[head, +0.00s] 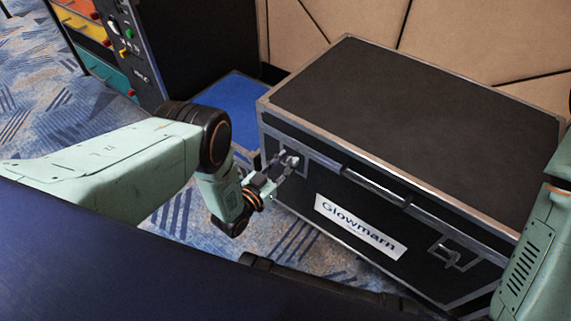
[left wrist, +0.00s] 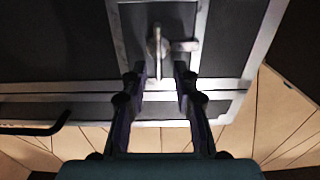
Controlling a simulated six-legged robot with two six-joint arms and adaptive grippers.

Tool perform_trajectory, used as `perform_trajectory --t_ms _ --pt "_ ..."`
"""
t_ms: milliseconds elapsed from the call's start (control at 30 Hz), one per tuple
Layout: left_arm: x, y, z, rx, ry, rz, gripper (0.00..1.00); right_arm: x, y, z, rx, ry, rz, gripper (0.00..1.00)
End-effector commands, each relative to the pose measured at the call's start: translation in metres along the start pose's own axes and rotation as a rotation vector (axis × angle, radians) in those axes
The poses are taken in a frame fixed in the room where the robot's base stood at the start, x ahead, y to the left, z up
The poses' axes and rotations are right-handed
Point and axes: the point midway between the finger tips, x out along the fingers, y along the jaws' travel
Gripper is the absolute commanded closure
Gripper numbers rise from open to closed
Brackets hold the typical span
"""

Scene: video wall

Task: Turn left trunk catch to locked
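The black trunk (head: 430,120) with metal edges and a "Glowmarn" label stands at right in the head view. Its left catch (head: 292,158) is on the front face near the left corner, partly covered by my left gripper (head: 282,168). In the left wrist view the left catch (left wrist: 157,42) is a metal piece with a thin upright part and a short tab to its right. My left gripper (left wrist: 161,72) is open, its two fingertips apart just short of the catch, roughly in line with its upright part. The right catch (head: 450,252) is farther right. My right gripper is out of view.
A control cabinet (head: 125,45) with coloured knobs stands at upper left. A blue flat surface (head: 230,105) lies between it and the trunk. A tan panelled wall (head: 460,40) is behind the trunk. Patterned carpet (head: 300,240) shows in front.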

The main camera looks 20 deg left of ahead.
Motion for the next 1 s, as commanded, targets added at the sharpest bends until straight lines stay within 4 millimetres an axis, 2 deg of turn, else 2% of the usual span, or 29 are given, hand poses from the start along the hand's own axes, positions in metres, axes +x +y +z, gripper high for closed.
perform_trajectory --t_ms 233,567,1000 --pt "0.0009 0.0021 -0.0003 0.0 -0.001 0.0 0.72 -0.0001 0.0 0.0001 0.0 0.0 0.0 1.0" --pt "0.0005 0.002 -0.0001 0.0 -0.001 0.0 1.0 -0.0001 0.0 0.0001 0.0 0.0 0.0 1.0" --pt "0.0002 0.0019 0.0001 0.005 -0.002 0.0 1.0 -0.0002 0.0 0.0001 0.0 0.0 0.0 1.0"
